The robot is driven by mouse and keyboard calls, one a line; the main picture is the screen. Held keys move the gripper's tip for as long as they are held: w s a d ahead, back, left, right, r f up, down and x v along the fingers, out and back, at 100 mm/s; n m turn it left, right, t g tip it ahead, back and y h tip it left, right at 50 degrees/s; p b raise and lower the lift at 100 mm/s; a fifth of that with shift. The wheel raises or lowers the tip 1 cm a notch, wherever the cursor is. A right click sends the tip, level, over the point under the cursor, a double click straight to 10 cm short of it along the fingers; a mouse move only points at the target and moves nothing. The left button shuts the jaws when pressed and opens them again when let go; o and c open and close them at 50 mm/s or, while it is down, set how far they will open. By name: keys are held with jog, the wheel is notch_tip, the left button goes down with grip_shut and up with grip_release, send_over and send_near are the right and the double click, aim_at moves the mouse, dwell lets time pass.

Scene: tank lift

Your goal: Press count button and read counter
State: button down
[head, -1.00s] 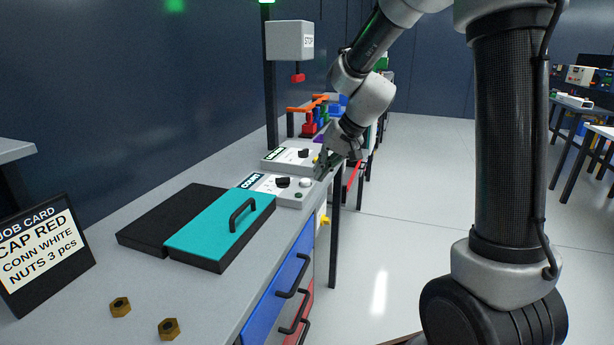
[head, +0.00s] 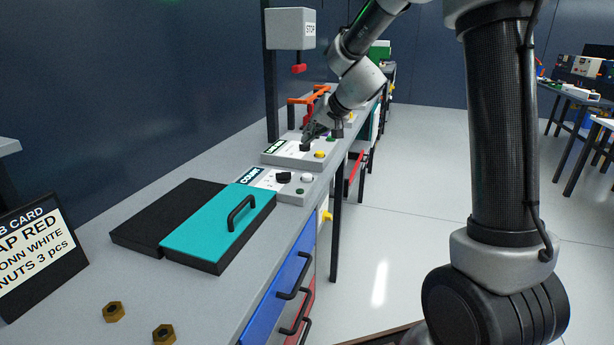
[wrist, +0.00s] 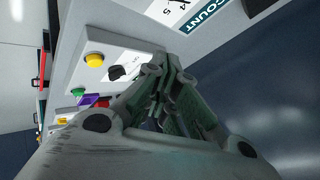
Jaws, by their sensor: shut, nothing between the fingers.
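The control box labelled COUNT (head: 290,194) sits on the bench behind the teal lid. No counter reading can be made out. My gripper (head: 306,138) is shut and empty. It is beyond the COUNT box, over the farther box (head: 285,153), close to that box's black knob. In the wrist view the closed fingertips (wrist: 172,62) point toward the panels; contact cannot be told.
The farther box has a yellow button (head: 320,154), which also shows in the wrist view (wrist: 94,60). A grey STOP box (head: 291,29) hangs above.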

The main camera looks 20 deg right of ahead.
aim_at(309, 174)
jog(key=shift+f, duration=4.3)
jog(key=shift+f, duration=0.4)
jog(key=shift+f, duration=0.5)
jog(key=shift+r, duration=0.95)
jog(key=shift+r, duration=2.5)
